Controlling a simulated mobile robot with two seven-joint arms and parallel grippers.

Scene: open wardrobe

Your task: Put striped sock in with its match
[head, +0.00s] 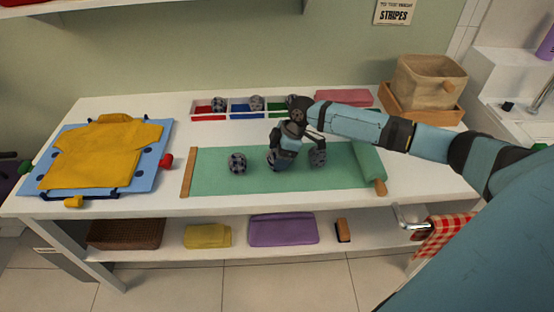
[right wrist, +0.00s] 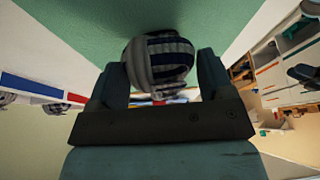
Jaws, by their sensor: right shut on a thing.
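My right gripper (head: 279,152) is shut on a rolled striped sock (right wrist: 160,60), dark blue and grey, over the middle of the green mat (head: 210,180). In the head view the gripper largely hides this sock, and I cannot tell whether it touches the mat. A divided tray at the back has a red compartment (head: 208,117), a blue one (head: 243,115) and a green one (head: 277,113). Sock balls (head: 218,103) (head: 257,103) sit in it; their patterns are too small to tell. My left gripper is out of view.
A yellow shirt (head: 100,155) lies on a blue folding board (head: 150,165) at the left. A pink folded cloth (head: 343,97) and a basket (head: 430,80) stand at the back right. My right arm spans the table's right side.

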